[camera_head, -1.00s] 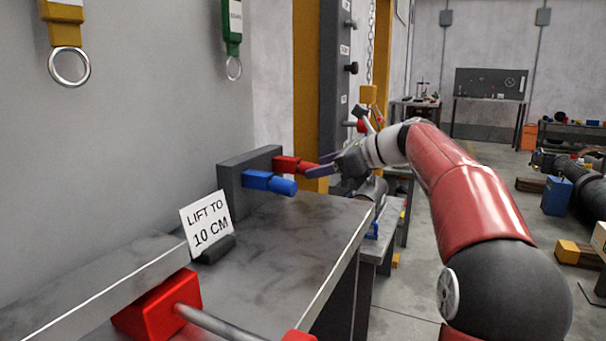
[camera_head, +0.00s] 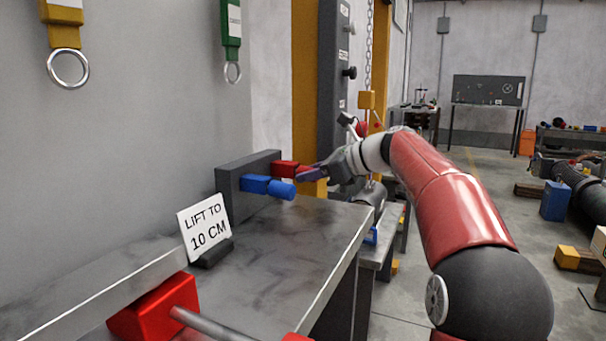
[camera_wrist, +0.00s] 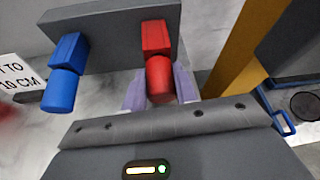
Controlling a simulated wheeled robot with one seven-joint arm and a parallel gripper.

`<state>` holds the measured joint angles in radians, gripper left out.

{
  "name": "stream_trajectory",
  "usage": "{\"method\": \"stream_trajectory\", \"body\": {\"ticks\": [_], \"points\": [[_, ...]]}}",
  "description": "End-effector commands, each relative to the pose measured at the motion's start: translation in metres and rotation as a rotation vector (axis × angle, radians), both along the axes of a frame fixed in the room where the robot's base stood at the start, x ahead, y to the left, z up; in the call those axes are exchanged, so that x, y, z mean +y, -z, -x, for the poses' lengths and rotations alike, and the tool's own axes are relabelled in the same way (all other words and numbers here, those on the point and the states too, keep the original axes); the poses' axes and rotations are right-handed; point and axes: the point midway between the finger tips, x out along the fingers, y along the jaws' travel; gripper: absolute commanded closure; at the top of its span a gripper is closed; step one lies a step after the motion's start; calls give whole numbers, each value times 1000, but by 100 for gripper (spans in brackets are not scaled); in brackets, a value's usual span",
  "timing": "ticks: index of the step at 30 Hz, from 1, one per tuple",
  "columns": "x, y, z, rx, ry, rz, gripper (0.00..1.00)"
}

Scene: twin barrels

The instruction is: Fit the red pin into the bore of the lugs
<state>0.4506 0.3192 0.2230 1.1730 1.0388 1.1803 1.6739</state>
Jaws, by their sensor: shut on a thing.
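A red cylinder (camera_wrist: 160,80), which looks like the red pin, lies between the purple fingers of my gripper (camera_wrist: 160,92) in the wrist view. The gripper is shut on it. Its far end meets a red square block (camera_wrist: 156,37) on a dark grey plate (camera_wrist: 110,22); how deep it sits there is hidden. In the head view my gripper (camera_head: 307,173) is at the red block (camera_head: 286,168), beyond the blue parts. Beside it, a blue cylinder (camera_wrist: 62,90) stands out from a blue square block (camera_wrist: 69,50). I cannot make out lugs with an open bore.
A sign reading "LIFT TO 10 CM" (camera_head: 205,227) stands on the grey bench (camera_head: 270,255). A red block (camera_head: 155,305) with a grey rod is at the near front. A yellow post (camera_head: 305,90) rises behind the plate.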

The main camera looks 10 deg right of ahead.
Motion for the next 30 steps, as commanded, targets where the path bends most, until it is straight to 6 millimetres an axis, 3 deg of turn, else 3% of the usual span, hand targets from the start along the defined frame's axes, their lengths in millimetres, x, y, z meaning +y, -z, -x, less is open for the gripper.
{"method": "stream_trajectory", "body": {"ticks": [30], "points": [[-9, 0, 7, 0, 1, 0, 100]]}}
